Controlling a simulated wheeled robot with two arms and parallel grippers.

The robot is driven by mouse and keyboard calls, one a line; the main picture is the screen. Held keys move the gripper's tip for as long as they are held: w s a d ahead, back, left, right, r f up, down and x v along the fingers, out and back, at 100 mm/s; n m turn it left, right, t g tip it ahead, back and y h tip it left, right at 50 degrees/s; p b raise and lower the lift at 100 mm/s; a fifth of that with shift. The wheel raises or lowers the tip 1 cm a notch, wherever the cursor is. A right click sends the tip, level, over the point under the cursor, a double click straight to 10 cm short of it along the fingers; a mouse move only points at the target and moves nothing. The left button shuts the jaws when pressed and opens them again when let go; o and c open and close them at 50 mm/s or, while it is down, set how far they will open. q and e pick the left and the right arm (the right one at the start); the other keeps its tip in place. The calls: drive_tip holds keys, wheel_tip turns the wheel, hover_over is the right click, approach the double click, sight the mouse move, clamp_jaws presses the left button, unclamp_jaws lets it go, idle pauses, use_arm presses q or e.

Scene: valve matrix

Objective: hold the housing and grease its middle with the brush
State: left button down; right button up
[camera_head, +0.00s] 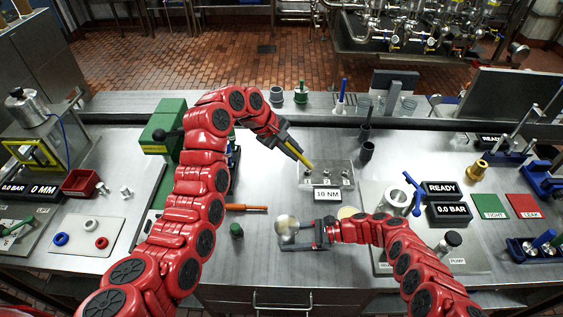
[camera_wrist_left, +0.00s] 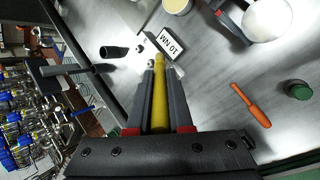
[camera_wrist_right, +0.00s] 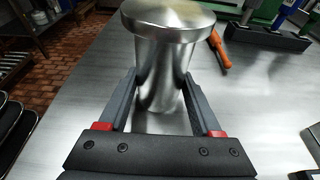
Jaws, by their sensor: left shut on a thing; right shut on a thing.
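My left gripper (camera_head: 297,150) is shut on a yellow-handled tool, likely the brush (camera_wrist_left: 159,98), which lies lengthwise between its fingers. The brush's tip points down toward the bench near the 10 NM plate; I cannot make out bristles. My right gripper (camera_head: 300,234) is shut on a shiny metal flanged cylinder, the housing (camera_wrist_right: 165,65). Its wide round top faces up, and the fingers lie on both sides of its body. In the head view the housing (camera_head: 287,226) is at the front middle of the bench, apart from the brush. Its middle opening is not visible.
A cream round disc or pot (camera_head: 347,212) is right of the housing. The 10 NM block (camera_head: 327,195) stands behind. An orange-handled tool (camera_head: 246,208) and a green cap (camera_head: 236,230) lie left. The bench front around the housing is mostly clear.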

use_arm(q)
drive_tip(key=n+t, duration=0.1)
drive_tip(key=n, duration=0.1)
drive_tip(key=d+r+n+t+y, duration=0.1)
drive_tip(key=shift+w+n, duration=0.15)
drive_tip(key=shift+n, duration=0.25)
drive_tip(key=shift+r+n+t+y, duration=0.3)
drive_tip(key=shift+n+t, duration=0.2)
drive_tip(key=shift+n, duration=0.5)
drive_tip(key=shift+s+a+r+n+t+y, duration=0.2)
drive_tip(key=shift+s+n+t+y, duration=0.25)
drive_tip(key=shift+n, duration=0.55)
drive_tip(key=s+a+n+y, duration=0.6)
drive_tip(key=s+a+n, duration=0.1)
drive_tip(key=n, duration=0.3)
drive_tip(key=shift+f, duration=4.25)
drive_tip(key=shift+s+f, duration=0.65)
drive_tip(key=shift+s, duration=2.85)
drive_tip(key=shift+w+f, duration=1.35)
drive_tip(key=shift+w, duration=1.85)
drive_tip(key=shift+s+d, duration=0.6)
drive_tip(key=shift+s, duration=2.7)
drive_tip(key=shift+w, duration=3.35)
wheel_tip(320, 180, up, 12)
drive_tip(key=shift+t, duration=0.45)
